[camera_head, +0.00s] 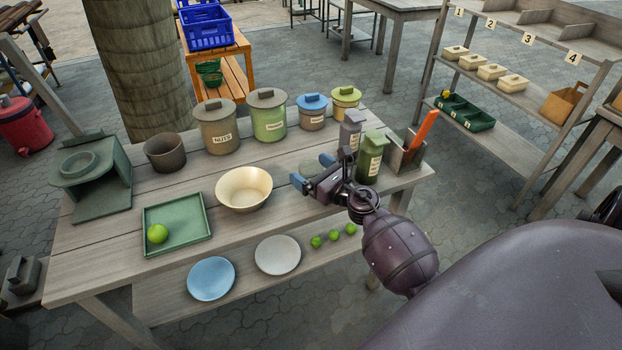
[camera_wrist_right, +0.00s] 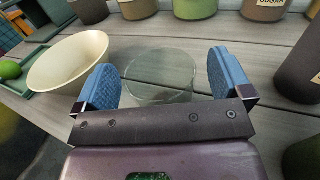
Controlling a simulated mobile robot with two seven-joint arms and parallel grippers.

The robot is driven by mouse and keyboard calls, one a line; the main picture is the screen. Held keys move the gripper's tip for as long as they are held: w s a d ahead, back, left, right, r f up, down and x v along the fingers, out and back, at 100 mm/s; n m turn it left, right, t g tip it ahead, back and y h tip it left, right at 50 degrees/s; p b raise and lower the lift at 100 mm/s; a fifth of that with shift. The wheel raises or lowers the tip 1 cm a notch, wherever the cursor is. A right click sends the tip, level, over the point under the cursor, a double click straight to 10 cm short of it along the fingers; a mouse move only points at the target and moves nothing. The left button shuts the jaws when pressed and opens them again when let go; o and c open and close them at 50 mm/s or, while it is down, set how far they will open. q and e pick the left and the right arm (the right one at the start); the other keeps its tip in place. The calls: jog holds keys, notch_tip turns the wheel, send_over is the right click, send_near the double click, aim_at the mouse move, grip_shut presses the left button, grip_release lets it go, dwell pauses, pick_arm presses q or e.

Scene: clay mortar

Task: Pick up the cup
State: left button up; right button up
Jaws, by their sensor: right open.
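A clear glass cup (camera_wrist_right: 160,78) stands on the grey wooden table (camera_head: 110,235). In the right wrist view it is between the two blue finger pads of my right gripper (camera_wrist_right: 163,84), with a gap on each side. In the head view my right gripper (camera_head: 314,172) is low over the table, right of the cream bowl (camera_head: 244,190). It is open and holds nothing. In the head view the cup is hard to make out beside the fingers. My left gripper is not in view.
The cream bowl (camera_wrist_right: 68,62) is close left of the gripper. Behind are lidded canisters (camera_head: 270,120) and a dark pot (camera_head: 165,153). A green jar (camera_head: 371,160) and a utensil box (camera_head: 405,152) stand close right. A green tray (camera_head: 178,222) holds a lime (camera_head: 157,234). Plates (camera_head: 211,279) lie in front.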

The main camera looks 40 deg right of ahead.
jog(key=shift+w, duration=0.25)
jog(key=shift+c, duration=0.3)
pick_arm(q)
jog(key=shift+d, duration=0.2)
pick_arm(e)
jog(key=c, duration=1)
jog(key=shift+o, duration=0.2)
jog(key=shift+r, duration=0.3)
pick_arm(q)
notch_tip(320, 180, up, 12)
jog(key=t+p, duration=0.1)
jog(key=p, duration=1.1)
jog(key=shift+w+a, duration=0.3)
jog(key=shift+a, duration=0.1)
pick_arm(e)
notch_tip(320, 180, up, 17)
jog(key=shift+r, duration=0.2)
